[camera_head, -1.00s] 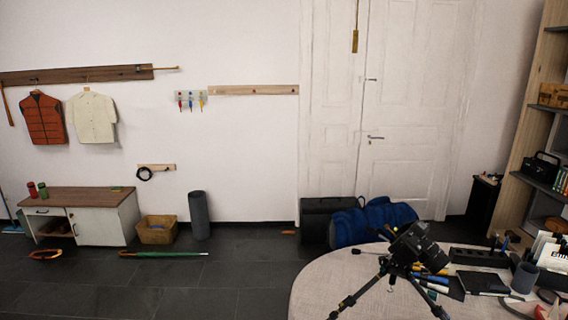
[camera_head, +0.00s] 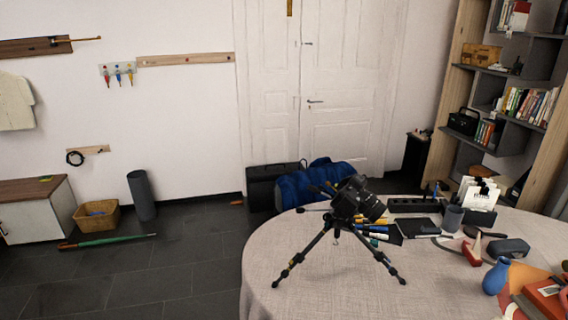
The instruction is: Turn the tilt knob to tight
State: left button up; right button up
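A small black tripod (camera_head: 333,237) stands with its legs spread on the round table (camera_head: 290,245), near the table's left side. A black camera (camera_head: 357,199) is mounted on top, its lens pointing to the right and tilted a little down. A thin handle sticks out to the left below the camera, with a dark end (camera_head: 301,210). The tilt knob is too small to make out. Neither of my grippers shows in the head view.
Behind the tripod lie blue and yellow tools, a dark notebook (camera_head: 418,227) and a grey cup (camera_head: 452,218). A red tape dispenser (camera_head: 472,252), a grey case (camera_head: 508,248) and a blue vase (camera_head: 496,276) stand to the right. The table's front left is bare.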

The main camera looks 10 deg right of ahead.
aim_at(327, 217)
jog(key=i+z, duration=0.2)
jog(key=z, duration=0.6)
